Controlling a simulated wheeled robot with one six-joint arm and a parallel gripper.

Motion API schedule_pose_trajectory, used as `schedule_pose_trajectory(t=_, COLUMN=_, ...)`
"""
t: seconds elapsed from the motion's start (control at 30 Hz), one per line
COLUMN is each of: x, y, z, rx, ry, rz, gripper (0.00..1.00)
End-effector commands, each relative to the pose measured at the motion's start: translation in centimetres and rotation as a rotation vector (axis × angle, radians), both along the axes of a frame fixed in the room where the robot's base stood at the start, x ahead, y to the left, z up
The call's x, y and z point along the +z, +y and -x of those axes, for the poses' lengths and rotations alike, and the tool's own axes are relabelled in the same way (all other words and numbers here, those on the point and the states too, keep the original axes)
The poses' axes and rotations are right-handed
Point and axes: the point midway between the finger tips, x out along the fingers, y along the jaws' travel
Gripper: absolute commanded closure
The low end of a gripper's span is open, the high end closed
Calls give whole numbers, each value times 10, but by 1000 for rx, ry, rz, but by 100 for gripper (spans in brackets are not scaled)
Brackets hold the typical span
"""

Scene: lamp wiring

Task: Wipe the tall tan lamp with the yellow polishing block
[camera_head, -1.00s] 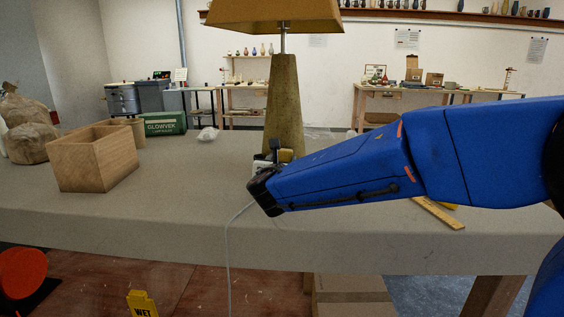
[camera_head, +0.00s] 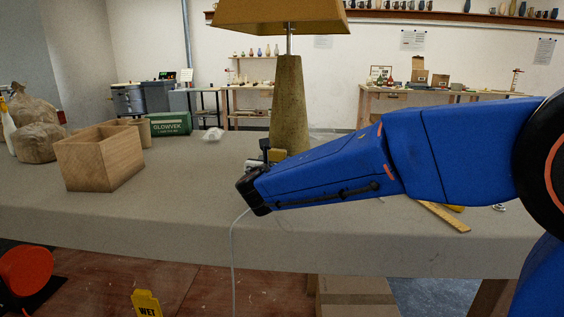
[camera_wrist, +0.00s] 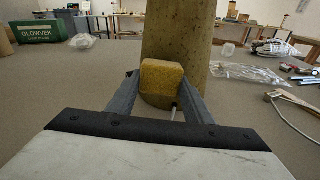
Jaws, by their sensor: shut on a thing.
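The tall tan lamp stands on the table, with its tapered speckled base (camera_head: 289,105) and wide yellowish shade (camera_head: 280,14) in the head view. In the wrist view its base (camera_wrist: 180,42) rises just beyond my gripper. My gripper (camera_wrist: 160,88) is shut on the yellow polishing block (camera_wrist: 161,76), held between its two fingers. The block appears in front of the lamp base, close to it; I cannot tell whether they touch. In the head view my gripper (camera_head: 268,155) is at the front of the lamp's foot, partly hidden by my own arm.
A wooden box (camera_head: 98,158) stands at the left, with paper bags (camera_head: 36,140) and a green carton (camera_head: 169,123) near it. A yellow ruler (camera_head: 444,216) lies at the right. A plastic bag (camera_wrist: 246,73) and a cable (camera_wrist: 292,117) lie right of the lamp.

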Motion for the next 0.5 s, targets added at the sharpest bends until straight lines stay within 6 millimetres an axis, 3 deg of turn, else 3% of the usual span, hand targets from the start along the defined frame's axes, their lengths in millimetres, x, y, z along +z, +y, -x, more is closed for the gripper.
schedule_pose_trajectory(t=0.27, x=-1, y=4, z=-3, rx=-1, ry=0, rz=1, gripper=72)
schedule_pose_trajectory(t=0.5, x=0, y=-9, z=-4, rx=-3, ry=-1, rz=-1, gripper=72)
